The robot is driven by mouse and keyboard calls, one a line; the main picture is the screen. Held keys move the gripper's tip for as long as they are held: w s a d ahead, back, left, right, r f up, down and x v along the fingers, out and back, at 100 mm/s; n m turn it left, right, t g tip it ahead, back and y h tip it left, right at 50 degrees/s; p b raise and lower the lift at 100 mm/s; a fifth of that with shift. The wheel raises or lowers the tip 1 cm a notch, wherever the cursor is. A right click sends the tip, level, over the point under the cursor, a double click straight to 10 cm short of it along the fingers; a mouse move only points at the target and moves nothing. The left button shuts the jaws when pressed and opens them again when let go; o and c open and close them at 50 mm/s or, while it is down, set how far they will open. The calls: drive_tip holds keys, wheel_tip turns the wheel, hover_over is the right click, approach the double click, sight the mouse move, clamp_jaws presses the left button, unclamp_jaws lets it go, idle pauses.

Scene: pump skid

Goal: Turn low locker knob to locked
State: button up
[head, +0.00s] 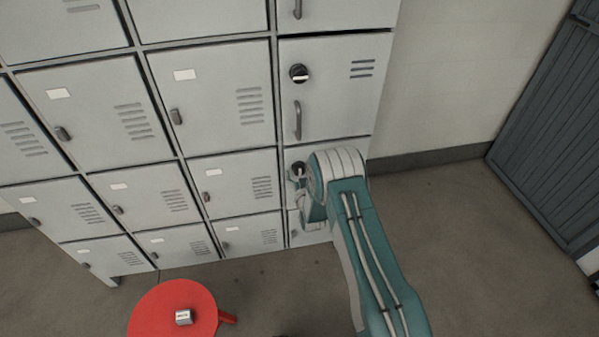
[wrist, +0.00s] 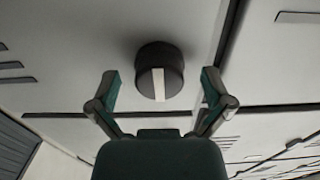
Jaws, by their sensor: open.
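The low locker knob (wrist: 158,68) is a round black knob with a white bar. In the wrist view it stands out from the grey locker door (wrist: 85,85), and its white bar runs up and down the picture. My gripper (wrist: 160,82) is open, with one finger on either side of the knob and a gap on both sides. In the head view the low knob (head: 299,167) shows beside my wrist, partly hidden. My gripper (head: 296,182) is close to the locker front there, largely covered by my arm.
A higher locker door has a similar black knob (head: 299,73) with its bar level, and a handle (head: 298,120) below. A red round stool (head: 160,305) carrying a small metal padlock-like block (head: 183,317) stands at lower left. Floor right of my arm is clear.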

drive_tip(key=c, duration=1.2)
drive_tip(key=shift+n, duration=0.3)
drive_tip(key=n, duration=0.4)
drive_tip(key=shift+r, duration=0.15)
drive_tip(key=shift+o, duration=0.2)
drive_tip(key=n, duration=0.4)
drive_tip(key=shift+n, duration=0.4)
drive_tip(key=n, duration=0.4)
drive_tip(key=shift+n, duration=2.3)
drive_tip(key=shift+s+f, duration=0.1)
drive_tip(key=shift+f, duration=0.1)
